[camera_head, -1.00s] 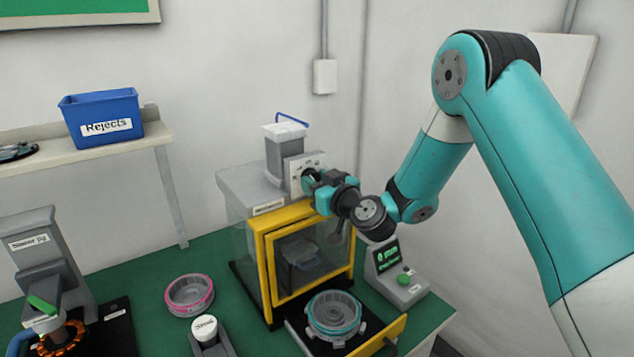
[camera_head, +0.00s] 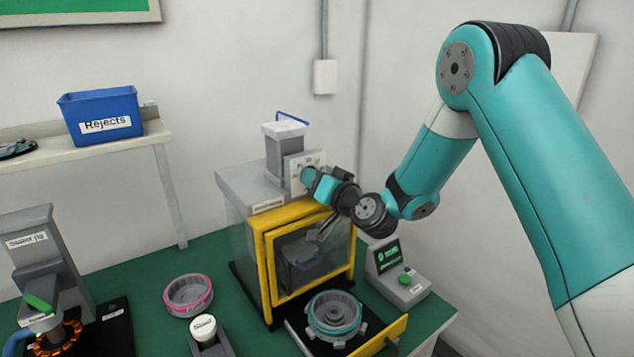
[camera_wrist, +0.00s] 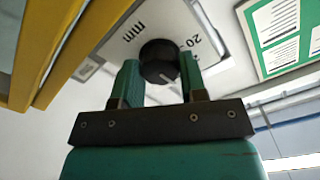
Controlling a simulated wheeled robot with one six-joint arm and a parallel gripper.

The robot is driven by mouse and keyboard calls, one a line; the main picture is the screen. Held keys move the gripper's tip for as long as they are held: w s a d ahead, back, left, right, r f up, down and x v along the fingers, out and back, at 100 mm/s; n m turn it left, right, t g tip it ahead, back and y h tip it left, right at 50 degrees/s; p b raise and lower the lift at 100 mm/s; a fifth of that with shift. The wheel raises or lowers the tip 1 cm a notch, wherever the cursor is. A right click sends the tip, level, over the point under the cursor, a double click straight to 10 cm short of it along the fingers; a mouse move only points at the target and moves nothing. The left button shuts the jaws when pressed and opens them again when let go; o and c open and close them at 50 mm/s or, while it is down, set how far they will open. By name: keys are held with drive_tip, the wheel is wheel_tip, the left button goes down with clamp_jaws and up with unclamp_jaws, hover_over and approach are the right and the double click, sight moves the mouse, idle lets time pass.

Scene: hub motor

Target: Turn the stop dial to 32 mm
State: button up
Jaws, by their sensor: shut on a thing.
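The stop dial (camera_wrist: 158,62) is a dark round knob on a pale plate (camera_wrist: 118,45) marked "mm" and with a "20" in the wrist view. In the head view my gripper (camera_head: 312,178) is at the plate (camera_head: 303,170) on the grey column above the yellow-framed press, and hides the dial.
The yellow-framed guard (camera_head: 268,270) stands just below my wrist. A tray with a teal-ringed hub (camera_head: 334,314) sits in front. A small display box (camera_head: 390,268) stands to the right; its digits are too small to read. A pink-ringed part (camera_head: 188,294) lies left.

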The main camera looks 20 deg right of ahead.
drive_tip(key=m, duration=0.4)
drive_tip(key=shift+m, duration=0.3)
drive_tip(key=shift+m+p, duration=0.5)
drive_tip(key=shift+m, duration=1.5)
drive_tip(key=o, duration=0.9)
